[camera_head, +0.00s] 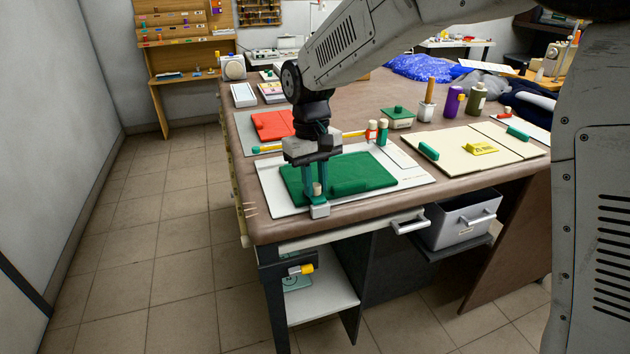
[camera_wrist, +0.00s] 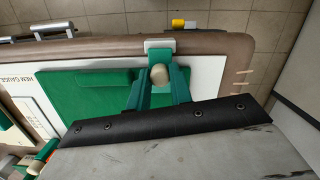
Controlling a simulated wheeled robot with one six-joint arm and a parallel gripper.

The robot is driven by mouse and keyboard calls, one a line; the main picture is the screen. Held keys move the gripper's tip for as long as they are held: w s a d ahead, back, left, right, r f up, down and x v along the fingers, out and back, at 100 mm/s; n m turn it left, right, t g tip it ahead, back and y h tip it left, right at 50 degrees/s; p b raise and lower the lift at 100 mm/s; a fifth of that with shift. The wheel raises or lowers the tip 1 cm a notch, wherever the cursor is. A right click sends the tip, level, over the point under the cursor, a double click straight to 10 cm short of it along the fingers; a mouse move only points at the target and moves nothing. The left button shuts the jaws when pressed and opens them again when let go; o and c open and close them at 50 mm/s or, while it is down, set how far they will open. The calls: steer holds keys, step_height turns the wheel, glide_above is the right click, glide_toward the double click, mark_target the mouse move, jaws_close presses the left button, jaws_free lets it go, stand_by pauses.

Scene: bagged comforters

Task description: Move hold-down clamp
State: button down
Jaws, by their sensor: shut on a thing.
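The hold-down clamp (camera_head: 318,207) is a small green and grey piece with a pale round knob, at the front edge of the white board (camera_head: 272,187). It also shows in the wrist view (camera_wrist: 160,47), with its pale knob between the fingers. My gripper (camera_head: 316,187) points down over the board and is shut on the clamp at its knob. In the wrist view my gripper's green fingers (camera_wrist: 159,90) close around the knob from both sides. A green cloth (camera_head: 350,173) lies on the board beside the clamp. I cannot tell whether the clamp touches the board.
A red cloth (camera_head: 272,124) lies behind, with a yellow rod with red and green ends near it. At right is a cream board (camera_head: 470,150) with green clamps and a yellow tag. A wooden-handled tool (camera_head: 427,103) and bottles stand at the back. A grey drawer bin (camera_head: 462,222) sits below.

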steer(key=c, duration=1.3)
jaws_free()
steer(key=shift+o, duration=0.2)
step_height(320, 180, up, 8)
steer(key=shift+w+a+f, duration=0.15)
steer(key=shift+w+a, duration=0.05)
steer(key=shift+w, duration=0.25)
